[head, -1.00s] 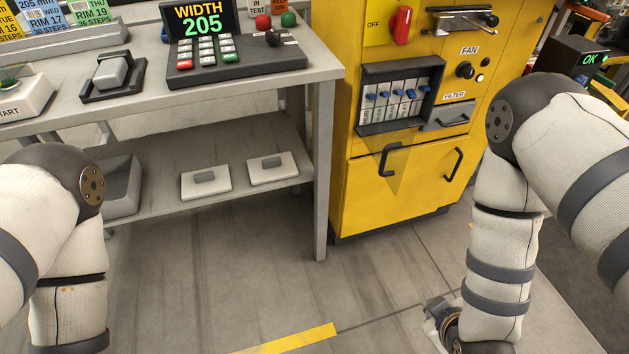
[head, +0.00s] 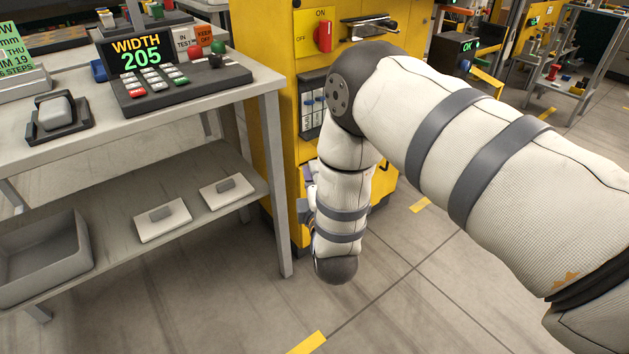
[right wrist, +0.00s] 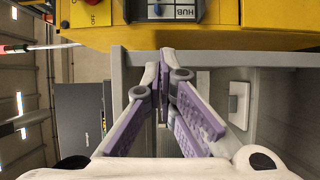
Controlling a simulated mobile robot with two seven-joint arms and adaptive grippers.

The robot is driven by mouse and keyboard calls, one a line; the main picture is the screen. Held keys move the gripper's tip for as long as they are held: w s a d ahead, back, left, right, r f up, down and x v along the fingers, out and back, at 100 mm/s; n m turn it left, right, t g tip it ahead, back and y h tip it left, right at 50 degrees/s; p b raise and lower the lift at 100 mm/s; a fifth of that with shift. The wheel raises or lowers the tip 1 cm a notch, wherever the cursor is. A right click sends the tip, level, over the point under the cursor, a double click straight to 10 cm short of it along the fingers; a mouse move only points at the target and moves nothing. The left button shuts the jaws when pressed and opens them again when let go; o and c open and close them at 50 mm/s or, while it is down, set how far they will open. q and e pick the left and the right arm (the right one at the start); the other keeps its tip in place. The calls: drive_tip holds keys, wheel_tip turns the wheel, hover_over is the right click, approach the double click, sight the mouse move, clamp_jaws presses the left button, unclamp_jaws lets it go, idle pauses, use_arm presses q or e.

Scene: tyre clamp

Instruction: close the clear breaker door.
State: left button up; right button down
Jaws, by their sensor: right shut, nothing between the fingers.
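The yellow cabinet (head: 281,110) carries a dark-framed breaker box (head: 303,110) with a row of blue-levered breakers. My right arm covers much of it in the head view. The clear breaker door cannot be made out now; the area below the breakers is hidden behind my arm. My right gripper (head: 308,175) is partly hidden at the cabinet front, below the breaker box. In the right wrist view its purple-padded fingers (right wrist: 165,62) are shut and empty, with the breaker labelled HUB (right wrist: 178,13) beyond their tips. My left gripper is out of view.
The grey workbench (head: 272,87) stands close to the left of the cabinet, with a keypad unit (head: 175,84) on top. Its lower shelf (head: 110,195) holds two pale plates and a grey bin. A red switch (head: 324,37) is above the breakers. Open floor lies in front.

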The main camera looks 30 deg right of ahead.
drive_tip(key=w+d, duration=0.3)
drive_tip(key=d, duration=0.2)
drive_tip(key=shift+w+d, duration=0.3)
drive_tip(key=shift+d, duration=0.05)
drive_tip(key=shift+f, duration=0.1)
